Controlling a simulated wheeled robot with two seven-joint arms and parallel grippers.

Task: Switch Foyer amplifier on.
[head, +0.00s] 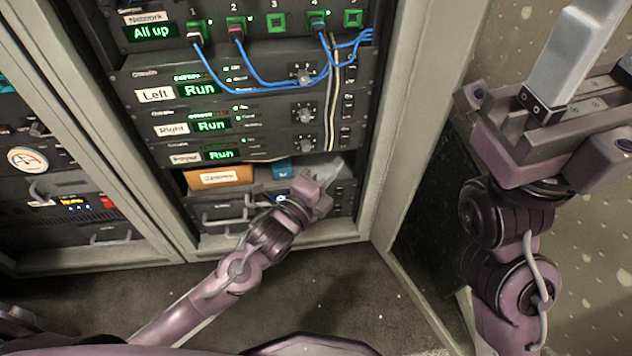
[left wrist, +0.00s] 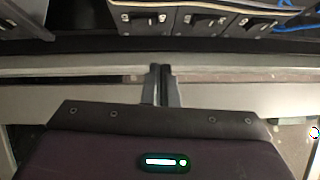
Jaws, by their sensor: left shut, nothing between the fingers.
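In the head view, stacked amplifiers in the rack carry labels Left (head: 155,95), Right (head: 171,130) and a third, blurred one (head: 185,159) that I cannot read surely as Foyer. All three displays show green Run. Small dark switches (head: 347,106) line their right ends. My left gripper (head: 328,170) is shut and empty, low at the right side of the rack, below the third unit. In the left wrist view its fingers (left wrist: 162,84) are together, apart from dark rocker switches (left wrist: 205,20) at the top. My right gripper (head: 596,60) is partly cut off at the upper right.
A Network unit (head: 150,32) with blue cables (head: 255,84) is above. Cables hang across the amplifier fronts near the switches. An orange box (head: 218,177) and a blue item (head: 282,172) sit on the shelf below. Rack posts (head: 400,130) bound the sides.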

